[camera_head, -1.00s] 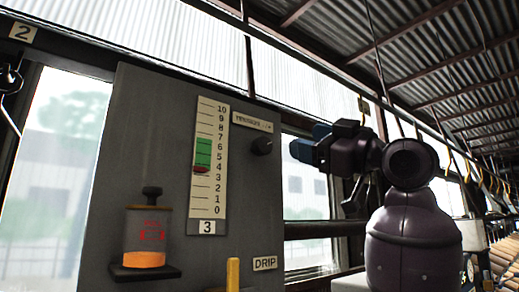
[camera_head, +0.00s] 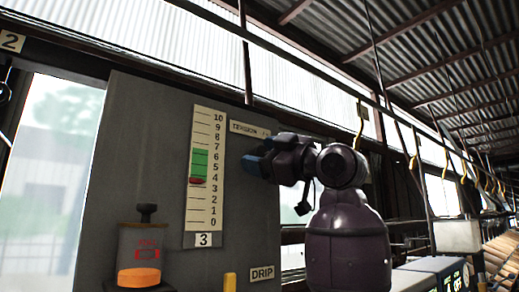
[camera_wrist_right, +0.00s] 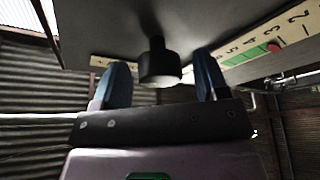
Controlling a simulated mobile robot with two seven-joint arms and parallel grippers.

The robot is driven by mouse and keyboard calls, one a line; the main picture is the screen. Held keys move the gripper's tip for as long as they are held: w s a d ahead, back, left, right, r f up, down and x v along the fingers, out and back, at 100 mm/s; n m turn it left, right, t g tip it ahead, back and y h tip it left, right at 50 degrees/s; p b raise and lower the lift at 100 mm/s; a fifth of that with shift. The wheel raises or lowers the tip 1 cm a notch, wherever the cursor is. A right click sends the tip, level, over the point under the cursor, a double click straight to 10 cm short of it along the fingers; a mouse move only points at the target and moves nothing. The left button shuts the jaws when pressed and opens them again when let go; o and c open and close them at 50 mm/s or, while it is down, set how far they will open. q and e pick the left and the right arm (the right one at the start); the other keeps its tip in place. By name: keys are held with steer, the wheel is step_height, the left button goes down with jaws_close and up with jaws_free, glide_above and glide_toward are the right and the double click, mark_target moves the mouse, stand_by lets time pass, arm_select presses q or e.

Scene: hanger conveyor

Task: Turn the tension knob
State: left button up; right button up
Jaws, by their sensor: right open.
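The tension knob is a small black cylinder on the grey panel (camera_head: 150,160). In the right wrist view the knob (camera_wrist_right: 158,66) sticks out from the panel between the two blue fingertips. My right gripper (camera_wrist_right: 160,85) is open, with a finger on each side of the knob and a visible gap to each. In the head view my right gripper (camera_head: 258,162) is in front of the panel below the tension label (camera_head: 249,129) and hides the knob. The upright scale (camera_head: 205,168) has a green band and a red marker near 4. My left gripper is not in view.
An oiler with orange liquid (camera_head: 139,255) stands on the panel's lower left. A yellow lever (camera_head: 230,282) and a drip label (camera_head: 262,273) are at the bottom. Hooks (camera_head: 412,162) hang along a rail at the right.

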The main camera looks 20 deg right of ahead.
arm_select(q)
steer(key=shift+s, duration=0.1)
arm_select(e)
steer(key=shift+w+a+r, duration=0.15)
steer(key=shift+w+a, duration=0.1)
steer(key=shift+w, duration=0.1)
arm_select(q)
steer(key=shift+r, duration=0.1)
arm_select(e)
steer(key=c, duration=0.9)
steer(key=shift+m, duration=0.4)
steer(key=shift+m+t+h+b, duration=0.5)
steer(key=shift+m+b, duration=0.3)
steer(key=shift+m, duration=0.4)
steer(key=m+t+h, duration=0.1)
steer(key=m, duration=0.2)
steer(key=shift+b, duration=0.4)
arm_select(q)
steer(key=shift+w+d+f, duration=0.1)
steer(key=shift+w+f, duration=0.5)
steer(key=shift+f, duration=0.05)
arm_select(e)
steer(key=shift+m+t+h, duration=0.4)
steer(key=shift+m+h, duration=0.35)
steer(key=shift+m, duration=0.8)
steer(key=shift+m+t+h, duration=0.4)
steer(key=shift+m+h, duration=0.35)
steer(key=shift+m, duration=0.8)
steer(key=shift+d+m, duration=0.1)
steer(key=shift+m, duration=0.2)
